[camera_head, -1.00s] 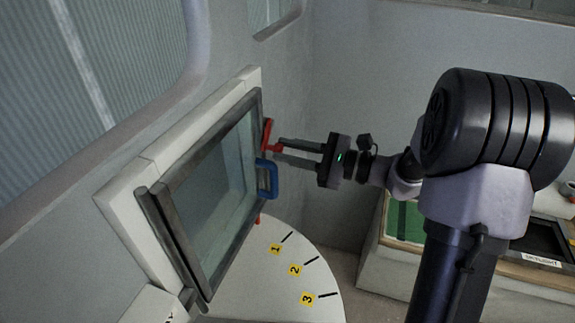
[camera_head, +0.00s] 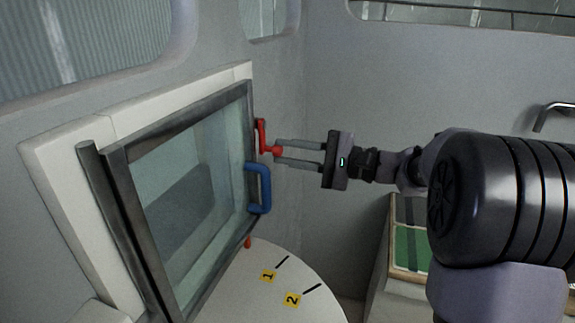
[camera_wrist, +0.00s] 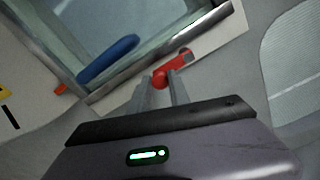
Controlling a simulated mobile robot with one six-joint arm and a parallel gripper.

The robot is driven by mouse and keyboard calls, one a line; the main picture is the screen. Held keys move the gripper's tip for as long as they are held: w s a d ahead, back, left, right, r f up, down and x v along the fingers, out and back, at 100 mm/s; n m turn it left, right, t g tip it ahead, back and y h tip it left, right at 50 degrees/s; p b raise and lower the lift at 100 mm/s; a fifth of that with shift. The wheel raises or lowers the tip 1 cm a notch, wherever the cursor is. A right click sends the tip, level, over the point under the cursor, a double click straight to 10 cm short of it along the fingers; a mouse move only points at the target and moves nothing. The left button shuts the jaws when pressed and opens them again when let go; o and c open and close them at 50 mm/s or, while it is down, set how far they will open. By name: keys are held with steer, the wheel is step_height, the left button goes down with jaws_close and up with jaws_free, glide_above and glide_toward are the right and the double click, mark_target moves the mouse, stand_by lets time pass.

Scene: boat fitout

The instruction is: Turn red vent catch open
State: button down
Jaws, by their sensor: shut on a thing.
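The red vent catch (camera_head: 261,134) sits at the upper right edge of the dark-framed glass vent (camera_head: 185,190). Its bar stands roughly upright in the head view, with a round knob towards my gripper. My gripper (camera_head: 278,152) comes from the right and is shut on the catch's knob. In the wrist view, the red catch (camera_wrist: 183,60) lies at the tips of my fingers (camera_wrist: 161,82), its bar reaching away to the upper right. The vent looks closed against its white surround. A blue handle (camera_head: 265,188) is on the frame just below the catch.
A second red piece (camera_head: 248,242) shows low on the vent's edge. Below is a rounded white shelf (camera_head: 240,285) with yellow number labels 1 and 2. A counter with a green panel (camera_head: 410,248) stands at right.

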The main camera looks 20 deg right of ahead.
steer(key=shift+n+b, duration=0.3)
stand_by(0.4)
steer(key=c, duration=1.2)
jaws_free()
steer(key=shift+w+d, duration=0.1)
steer(key=shift+c, duration=0.2)
steer(key=p+v, duration=0.3)
steer(key=v, duration=1.4)
steer(key=shift+p, duration=0.3)
steer(key=shift+d, duration=0.1)
